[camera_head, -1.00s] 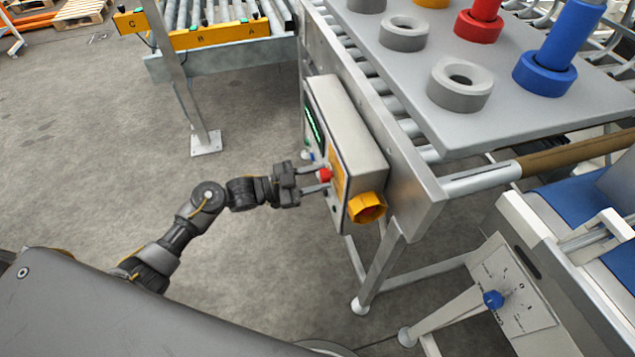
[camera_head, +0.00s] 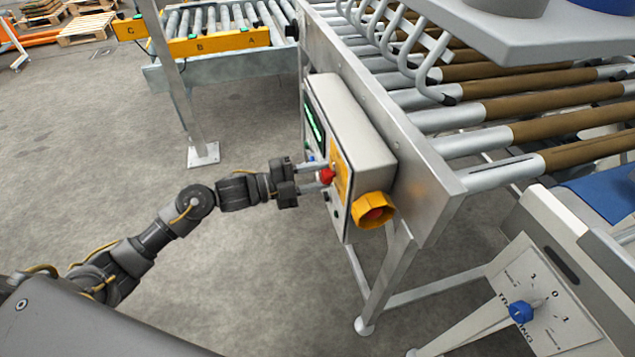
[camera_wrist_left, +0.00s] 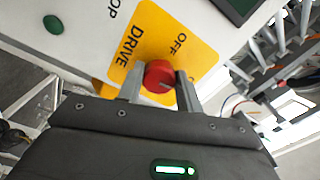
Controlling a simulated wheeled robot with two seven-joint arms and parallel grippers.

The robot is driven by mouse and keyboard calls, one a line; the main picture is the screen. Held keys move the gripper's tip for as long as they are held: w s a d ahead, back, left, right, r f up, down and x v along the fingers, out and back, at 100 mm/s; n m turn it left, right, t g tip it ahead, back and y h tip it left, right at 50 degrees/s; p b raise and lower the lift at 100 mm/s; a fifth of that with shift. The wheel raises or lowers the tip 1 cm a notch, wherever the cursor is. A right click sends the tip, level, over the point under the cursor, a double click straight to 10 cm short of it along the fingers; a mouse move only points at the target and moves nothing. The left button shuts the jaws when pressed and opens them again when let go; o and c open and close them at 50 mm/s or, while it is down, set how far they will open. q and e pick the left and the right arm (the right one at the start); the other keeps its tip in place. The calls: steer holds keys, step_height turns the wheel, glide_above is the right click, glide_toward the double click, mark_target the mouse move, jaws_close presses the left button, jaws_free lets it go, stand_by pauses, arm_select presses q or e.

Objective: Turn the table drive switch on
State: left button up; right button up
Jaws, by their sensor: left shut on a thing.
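The table drive switch is a red round knob (camera_head: 326,176) on the yellow plate of a grey control box (camera_head: 365,135). In the left wrist view the red knob (camera_wrist_left: 159,76) sits on a yellow plate (camera_wrist_left: 150,45) lettered DRIVE and OFF; the rest of the lettering is hidden. A thin line crosses the knob's face. My left gripper (camera_head: 316,177) reaches in from the left and is shut on the knob. In the left wrist view its fingers (camera_wrist_left: 160,90) stand on both sides of the knob. My right gripper is not in view.
A yellow housing with a red button (camera_head: 373,211) juts from the box close below the switch. A roller table (camera_head: 460,115) stands behind, with a grey plate (camera_head: 520,45) at upper right. A blue knob (camera_head: 521,312) is on a panel at lower right.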

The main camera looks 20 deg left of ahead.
arm_select(q)
steer(key=shift+m+b, duration=0.55)
steer(key=shift+m, duration=0.25)
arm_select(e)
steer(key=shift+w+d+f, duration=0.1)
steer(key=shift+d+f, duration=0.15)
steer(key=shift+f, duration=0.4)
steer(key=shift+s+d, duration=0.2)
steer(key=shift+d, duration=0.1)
arm_select(q)
steer(key=o, duration=1)
steer(key=shift+a, duration=0.1)
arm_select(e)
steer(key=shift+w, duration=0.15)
arm_select(q)
steer(key=b+v, duration=0.2)
steer(key=v, duration=0.8)
steer(key=shift+s+a, duration=0.25)
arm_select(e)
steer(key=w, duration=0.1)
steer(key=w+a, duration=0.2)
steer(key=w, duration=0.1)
